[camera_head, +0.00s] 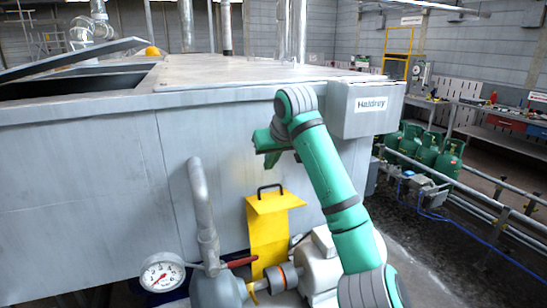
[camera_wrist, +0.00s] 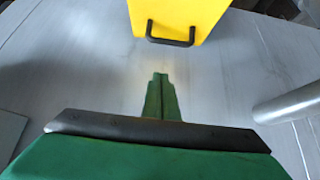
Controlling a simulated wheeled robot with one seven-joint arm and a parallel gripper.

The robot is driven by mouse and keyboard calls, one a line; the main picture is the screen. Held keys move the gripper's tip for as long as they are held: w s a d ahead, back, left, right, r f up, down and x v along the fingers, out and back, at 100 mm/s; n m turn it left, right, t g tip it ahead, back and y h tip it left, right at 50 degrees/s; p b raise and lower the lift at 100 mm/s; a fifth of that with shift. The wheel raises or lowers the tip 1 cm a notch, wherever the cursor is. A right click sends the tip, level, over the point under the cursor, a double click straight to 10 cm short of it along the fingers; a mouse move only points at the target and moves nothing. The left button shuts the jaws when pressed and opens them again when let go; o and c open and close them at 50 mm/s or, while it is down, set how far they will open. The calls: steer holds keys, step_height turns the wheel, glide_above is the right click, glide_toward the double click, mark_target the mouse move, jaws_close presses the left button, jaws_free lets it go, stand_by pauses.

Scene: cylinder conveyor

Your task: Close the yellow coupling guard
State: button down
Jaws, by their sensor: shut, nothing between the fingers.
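The yellow coupling guard (camera_head: 268,232) stands raised and upright in front of the grey tank, with a black handle (camera_head: 269,187) on its top edge. Below it, the orange and black coupling (camera_head: 284,278) between pump and motor is uncovered. My gripper (camera_head: 270,161) is above the guard, close to the tank's front wall, and apart from the handle. In the wrist view my gripper (camera_wrist: 160,78) is shut and empty. The guard (camera_wrist: 180,14) and its handle (camera_wrist: 171,38) show at the top of that view, beyond the fingertips.
A grey pipe (camera_head: 203,210) rises just left of the guard and shows at the right of the wrist view (camera_wrist: 290,104). A pressure gauge (camera_head: 162,272) and a red lever (camera_head: 242,262) are low on the left. The white motor (camera_head: 320,270) is beside my arm. Green gas cylinders (camera_head: 428,150) stand right.

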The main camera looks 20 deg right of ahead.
mark_target(270, 194)
steer(key=x, duration=0.4)
steer(key=shift+s, duration=0.15)
steer(key=shift+s+d+f, duration=0.1)
steer(key=shift+s+f, duration=0.05)
steer(key=shift+s, duration=0.8)
steer(key=shift+s+f, duration=0.35)
steer(key=shift+s, duration=0.6)
steer(key=shift+w+f, duration=0.1)
